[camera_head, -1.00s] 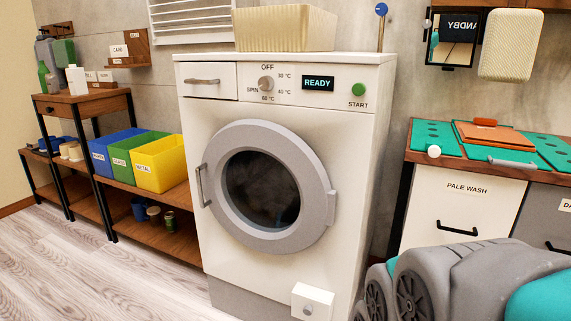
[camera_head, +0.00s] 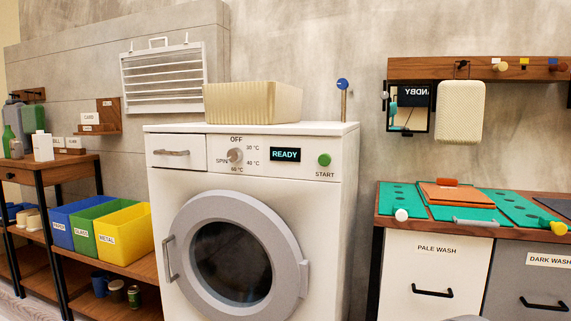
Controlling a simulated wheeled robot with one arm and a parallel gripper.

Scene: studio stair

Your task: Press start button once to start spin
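The white washing machine (camera_head: 335,215) stands in the middle, with its round grey-rimmed door (camera_head: 184,225) shut. The green START button (camera_head: 324,160) is at the right of its control panel. The lit display (camera_head: 285,155) left of the button reads READY. The dial (camera_head: 235,155) is ringed by OFF, SPIN and several temperature labels; I cannot tell exactly where it points. Nothing covers the button or the panel. My gripper is out of view, so I cannot see whether it is open or shut.
A ribbed cream box (camera_head: 253,104) and a blue-topped post (camera_head: 343,99) are on top of the machine. Right is a counter (camera_head: 388,222) with teal mats. Left is a shelf with blue, green and yellow bins (camera_head: 124,232).

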